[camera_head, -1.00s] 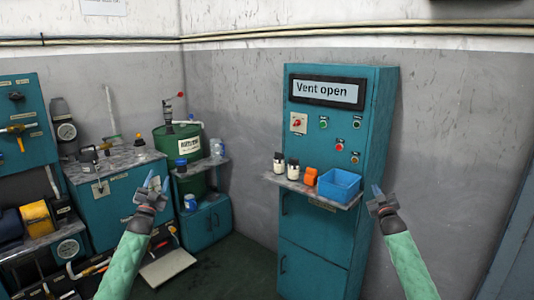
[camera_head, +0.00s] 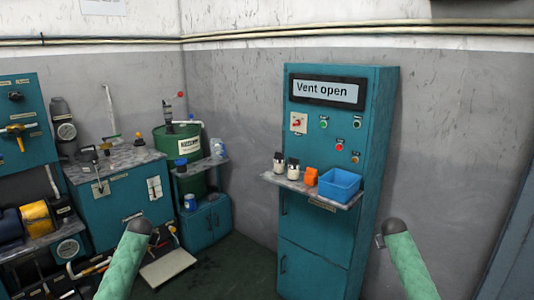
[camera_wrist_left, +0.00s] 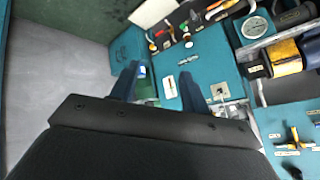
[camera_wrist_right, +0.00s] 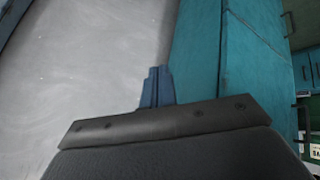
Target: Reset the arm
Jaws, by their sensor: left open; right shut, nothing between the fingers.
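My left arm (camera_head: 125,262) and my right arm (camera_head: 408,266) reach up from the bottom of the head view, their forearms green. Their fingers are hidden there behind the dark wrist ends. In the left wrist view my left gripper (camera_wrist_left: 158,86) has its two blue fingers apart with nothing between them. In the right wrist view my right gripper (camera_wrist_right: 157,87) has its fingers together and empty. Neither gripper touches anything that I can see.
A teal control cabinet (camera_head: 335,240) with a "Vent open" display (camera_head: 326,91) stands right of centre. Its shelf (camera_head: 290,184) holds bottles, an orange part (camera_head: 311,177) and a blue bin (camera_head: 340,184). A green drum (camera_head: 165,148) and teal workbench (camera_head: 115,205) stand left.

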